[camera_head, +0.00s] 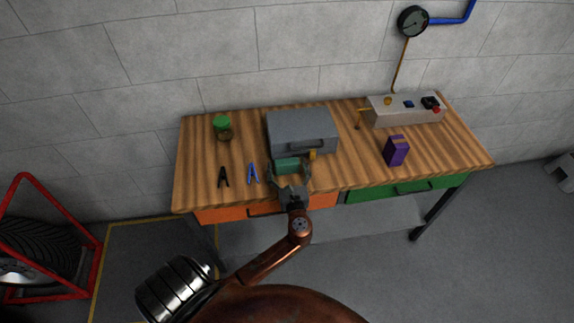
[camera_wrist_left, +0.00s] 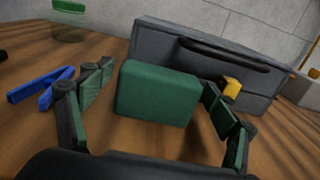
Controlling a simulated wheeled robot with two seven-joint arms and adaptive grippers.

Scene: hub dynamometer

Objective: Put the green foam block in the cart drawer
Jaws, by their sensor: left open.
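The green foam block (camera_head: 287,165) lies on the wooden bench in front of a grey box. In the left wrist view the block (camera_wrist_left: 155,92) sits ahead, between the spread fingers. My left gripper (camera_head: 289,181) is open and reaches in from the front edge of the bench, with a gap visible on each side of the block. An orange drawer (camera_head: 228,213) and a green drawer (camera_head: 405,190) are set under the bench top, both looking shut. I cannot tell which of them is the cart drawer. My right gripper is not in view.
The grey box (camera_head: 302,129) with a dark handle stands just behind the block, a small yellow piece (camera_head: 312,154) beside it. Blue (camera_head: 253,173) and black (camera_head: 223,178) clips and a green-lidded jar (camera_head: 222,123) lie left. A purple box (camera_head: 396,151) stands right.

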